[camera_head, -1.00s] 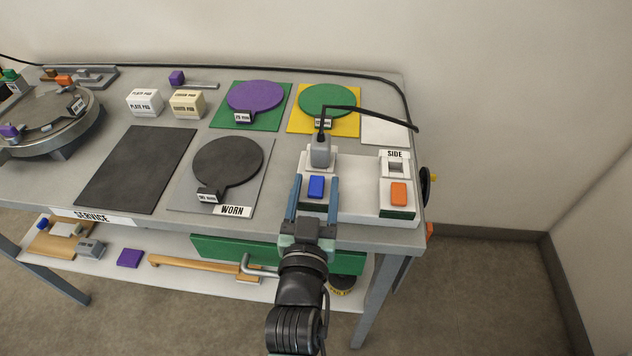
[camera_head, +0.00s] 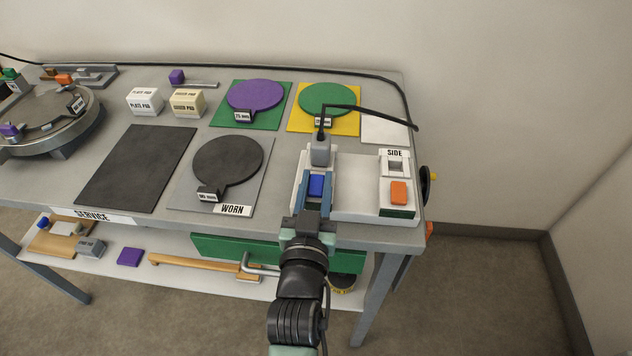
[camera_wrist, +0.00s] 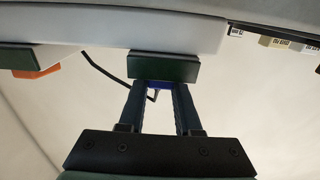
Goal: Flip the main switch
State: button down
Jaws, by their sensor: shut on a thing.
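The blue rocker switch (camera_head: 316,186) sits on the white switch panel (camera_head: 365,201) at the right end of the bench, below a grey plug (camera_head: 320,152). No label of its own is readable; I take it as the main switch. My gripper (camera_head: 317,176) has one blue finger on each side of it, shut on it. In the wrist view the fingers (camera_wrist: 160,90) reach to the dark green front block (camera_wrist: 164,66), with a bit of blue showing between them. An orange switch (camera_head: 398,194) is to the right, under the label SIDE (camera_head: 394,154).
A black disc (camera_head: 227,161) on the WORN plate lies left of the panel. Purple (camera_head: 255,95) and green (camera_head: 327,99) discs lie behind. A lower shelf (camera_head: 210,278) holds tools.

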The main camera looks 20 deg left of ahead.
jog(key=shift+r+p, duration=0.15)
jog(key=shift+p, duration=0.15)
jog(key=shift+r+g+p, duration=0.15)
jog(key=shift+g+p, duration=0.15)
jog(key=shift+p, duration=0.7)
jog(key=shift+g+p, duration=0.3)
jog(key=shift+p, duration=0.5)
jog(key=shift+f, duration=0.3)
jog(key=c, duration=0.6)
grip_release()
jog(key=b+v, duration=0.1)
jog(key=v, duration=1.2)
jog(key=shift+a+r, duration=0.15)
